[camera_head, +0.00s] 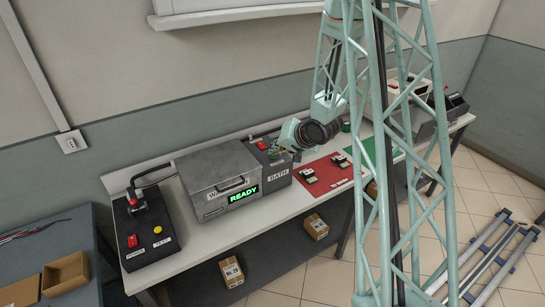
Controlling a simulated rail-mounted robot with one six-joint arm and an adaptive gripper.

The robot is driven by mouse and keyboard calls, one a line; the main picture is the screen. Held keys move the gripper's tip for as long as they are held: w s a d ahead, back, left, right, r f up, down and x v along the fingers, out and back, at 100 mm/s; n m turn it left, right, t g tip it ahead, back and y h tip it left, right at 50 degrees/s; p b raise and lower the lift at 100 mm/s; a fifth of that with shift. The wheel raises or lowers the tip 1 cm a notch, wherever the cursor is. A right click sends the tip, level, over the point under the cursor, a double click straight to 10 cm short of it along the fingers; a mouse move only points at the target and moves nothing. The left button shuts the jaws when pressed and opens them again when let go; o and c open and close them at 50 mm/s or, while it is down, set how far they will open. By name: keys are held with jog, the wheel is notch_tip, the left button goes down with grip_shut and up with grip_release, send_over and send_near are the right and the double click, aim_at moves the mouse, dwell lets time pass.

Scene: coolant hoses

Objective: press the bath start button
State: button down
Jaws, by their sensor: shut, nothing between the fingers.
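A dark unit labelled BATH (281,182) stands on the long bench, against the right side of a grey metal box. A red button (262,145) shows on its top. My gripper (275,153) is shut and empty, low over the top of this unit, just right of and in front of the red button. The gripper hides part of the top. I cannot tell whether its tips touch the unit, or whether another button lies under them. The grey lidded box (215,172) has a green READY display (243,193) on its front.
A black control box (140,245) with red and yellow buttons stands at the bench's left end. A red mat (318,183) with several small parts and a green mat (378,152) lie to the right. Cartons (231,272) sit below. My lattice column blocks part of the right side.

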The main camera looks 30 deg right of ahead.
jog(key=shift+f, duration=0.1)
dwell(0.7)
jog(key=shift+r+p, duration=0.7)
jog(key=shift+r, duration=0.1)
jog(key=shift+r, duration=0.1)
jog(key=shift+r+p, duration=2.15)
jog(key=shift+r, duration=0.25)
